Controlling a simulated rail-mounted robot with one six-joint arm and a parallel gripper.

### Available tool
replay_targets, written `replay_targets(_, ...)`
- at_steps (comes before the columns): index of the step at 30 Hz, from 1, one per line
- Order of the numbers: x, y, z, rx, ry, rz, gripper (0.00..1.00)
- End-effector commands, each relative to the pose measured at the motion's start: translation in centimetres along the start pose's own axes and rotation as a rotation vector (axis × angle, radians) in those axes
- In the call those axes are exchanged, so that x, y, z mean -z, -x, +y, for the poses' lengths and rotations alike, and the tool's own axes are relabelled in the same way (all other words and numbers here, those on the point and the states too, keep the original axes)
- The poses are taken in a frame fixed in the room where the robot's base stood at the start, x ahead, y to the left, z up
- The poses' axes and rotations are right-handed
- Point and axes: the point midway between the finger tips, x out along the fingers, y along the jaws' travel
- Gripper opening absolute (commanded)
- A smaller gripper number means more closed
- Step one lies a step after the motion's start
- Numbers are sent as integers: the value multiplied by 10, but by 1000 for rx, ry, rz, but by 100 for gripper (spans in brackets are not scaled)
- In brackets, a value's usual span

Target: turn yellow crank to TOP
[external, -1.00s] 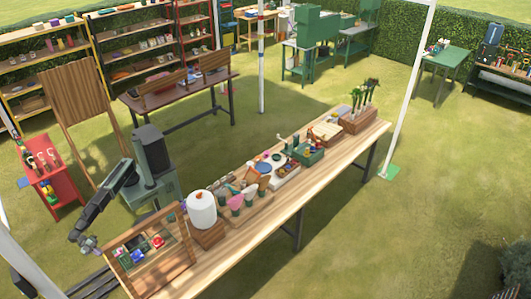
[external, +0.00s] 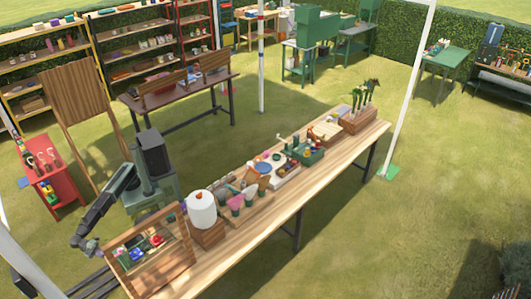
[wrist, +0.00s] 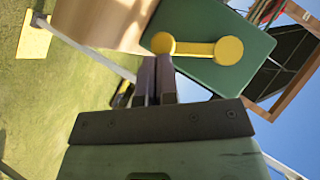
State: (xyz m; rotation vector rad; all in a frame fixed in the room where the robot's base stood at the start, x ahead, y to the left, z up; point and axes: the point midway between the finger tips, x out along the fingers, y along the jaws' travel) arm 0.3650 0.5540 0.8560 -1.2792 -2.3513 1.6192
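The yellow crank (wrist: 205,48) shows in the wrist view as a bar with a small round end at left and a larger round end at right. It lies across a dark green plate (wrist: 225,77). My gripper (wrist: 157,60) has its two dark fingers close together, tips just below the crank's small left end. I cannot tell whether they touch it, and nothing is clearly seen between them. In the external view my gripper (external: 88,246) is at the left end of the wooden board (external: 168,271) with coloured fixtures; the crank is too small to make out there.
The board stands on a long wooden table (external: 265,225). A white rounded container (external: 202,209) on a wooden block is just right of the board, with potted items beyond. A red stand (external: 65,180) with tools is behind my arm at left. Grass around the table is open.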

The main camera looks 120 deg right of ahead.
Motion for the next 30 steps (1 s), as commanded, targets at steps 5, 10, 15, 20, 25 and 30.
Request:
replay_targets(5, -12, -9, 3, -2, 1, 0, 0)
replay_targets(10, -20, -16, 3, -3, 1, 1, 0)
replay_targets(15, -26, -23, 1, -5, 1, 1, 0)
replay_targets(20, -31, -26, -1, -5, 1, 1, 0)
replay_targets(25, -33, -28, -2, -4, 1, 1, 0)
replay_targets(30, -34, -29, -3, -4, 1, 1, 0)
